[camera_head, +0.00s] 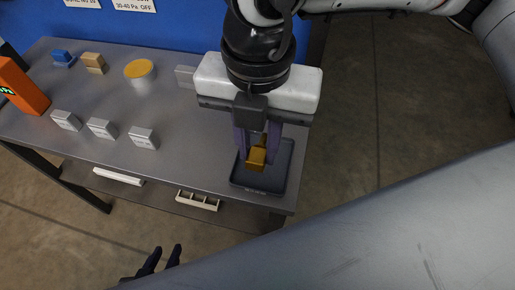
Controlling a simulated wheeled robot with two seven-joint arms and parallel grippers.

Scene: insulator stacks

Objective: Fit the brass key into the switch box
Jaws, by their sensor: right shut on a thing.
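My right gripper (257,158) comes down from the top over the right end of the grey table. Its dark purple fingers are shut on a brass-coloured block, the brass key (256,157). The key is over a dark, shallow tray (279,170); I cannot tell whether it touches the tray floor. My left gripper (166,254) shows only as two dark fingertips at the bottom edge, apart and with nothing between them, away from the table. I cannot say for sure which thing is the switch box; an orange box (22,88) with a green label stands at the far left.
The grey table (190,140) bears several small pale labelled blocks (102,128), a tan block (94,63), a blue block (63,58) and a white pot with a yellow top (140,73). Small white trays (198,201) are on a lower shelf. My grey arm link covers the lower right.

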